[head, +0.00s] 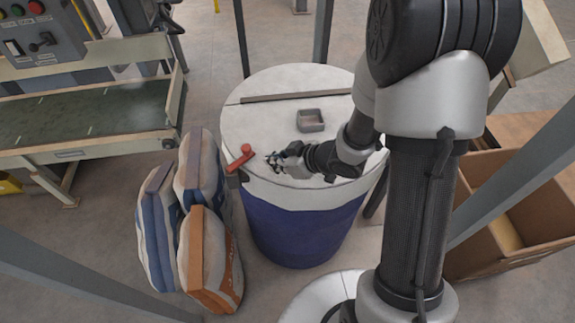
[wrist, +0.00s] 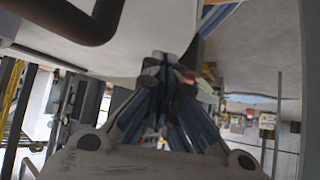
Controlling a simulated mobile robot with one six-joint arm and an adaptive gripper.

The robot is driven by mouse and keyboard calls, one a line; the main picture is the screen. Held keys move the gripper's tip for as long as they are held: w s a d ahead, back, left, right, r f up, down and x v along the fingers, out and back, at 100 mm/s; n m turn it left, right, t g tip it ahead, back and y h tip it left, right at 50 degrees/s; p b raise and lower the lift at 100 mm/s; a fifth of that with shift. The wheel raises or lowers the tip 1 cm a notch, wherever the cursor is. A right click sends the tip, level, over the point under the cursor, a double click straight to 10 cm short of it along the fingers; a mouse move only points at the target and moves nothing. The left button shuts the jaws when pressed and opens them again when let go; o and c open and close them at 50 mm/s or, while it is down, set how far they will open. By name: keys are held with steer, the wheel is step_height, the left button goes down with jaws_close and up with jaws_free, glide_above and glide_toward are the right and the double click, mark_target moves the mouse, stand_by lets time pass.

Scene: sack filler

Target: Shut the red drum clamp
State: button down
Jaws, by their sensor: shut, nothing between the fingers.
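The red drum clamp (head: 239,159) sits at the left edge of the drum's pale lid. Its red lever slants from a round end on the lid side down to the rim, beside a dark bracket. The drum (head: 300,225) is blue below a white upper band. My gripper (head: 271,160) is just right of the clamp, low over the lid, with a small gap seen between them. Its fingers are shut and empty. In the wrist view the closed fingers (wrist: 168,68) show in the middle; I cannot make out the clamp clearly there.
Striped sacks (head: 208,255) stand close against the drum's left side. A conveyor (head: 90,115) is at left. An open cardboard box (head: 515,240) and grey posts are at right.

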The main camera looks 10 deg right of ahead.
mark_target(240, 158)
steer(key=shift+w+a, duration=1.45)
steer(key=shift+a, duration=0.1)
steer(key=shift+w+a+p, duration=0.2)
steer(key=shift+w+p, duration=0.3)
steer(key=shift+w, duration=0.05)
steer(key=shift+r, duration=0.1)
